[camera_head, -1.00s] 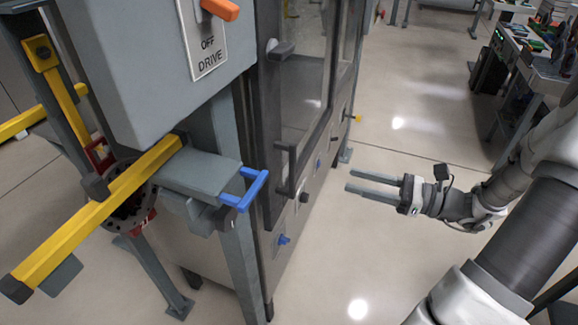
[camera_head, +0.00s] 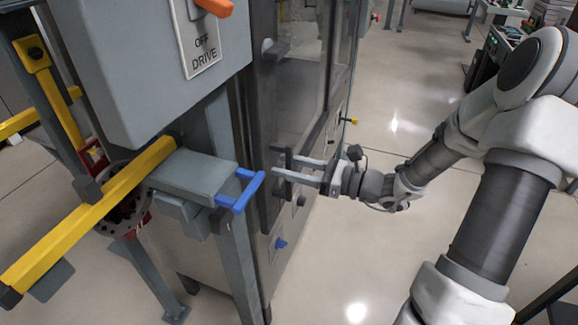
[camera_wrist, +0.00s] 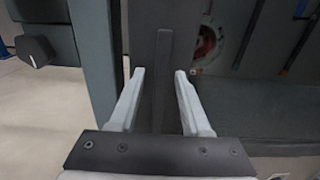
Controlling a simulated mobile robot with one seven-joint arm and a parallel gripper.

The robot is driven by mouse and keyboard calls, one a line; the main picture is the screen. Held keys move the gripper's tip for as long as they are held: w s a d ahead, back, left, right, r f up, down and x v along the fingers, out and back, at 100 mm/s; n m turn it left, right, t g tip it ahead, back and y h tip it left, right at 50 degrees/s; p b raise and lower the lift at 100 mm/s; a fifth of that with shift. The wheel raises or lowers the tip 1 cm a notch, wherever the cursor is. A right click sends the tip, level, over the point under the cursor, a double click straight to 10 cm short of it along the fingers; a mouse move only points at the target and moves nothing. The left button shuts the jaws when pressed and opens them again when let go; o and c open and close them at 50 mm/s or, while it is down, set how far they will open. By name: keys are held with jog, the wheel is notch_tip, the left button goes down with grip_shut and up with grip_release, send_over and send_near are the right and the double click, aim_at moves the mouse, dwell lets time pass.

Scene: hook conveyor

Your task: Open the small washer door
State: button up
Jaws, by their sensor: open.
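The washer door (camera_head: 300,88) is a dark-framed glass panel on the grey cabinet, and it looks closed. Its dark vertical bar handle (camera_head: 288,160) sits low on the frame and is partly hidden by my fingers. My gripper (camera_head: 275,161) is open at the handle, reaching in from the right with one finger above the other in the head view. In the wrist view the handle (camera_wrist: 163,85) runs as an upright bar between my open fingertips (camera_wrist: 160,74). There are gaps on both sides; I cannot tell how deep the bar sits between the fingers.
A blue handle (camera_head: 240,190) on a grey bracket juts out left of the door handle. Yellow bars (camera_head: 90,220) and a grey drive box with an orange lever (camera_head: 214,6) stand further left. A blue knob (camera_head: 280,243) is below.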

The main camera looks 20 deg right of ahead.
jog(key=shift+c, duration=0.3)
grip_shut()
dwell(1.1)
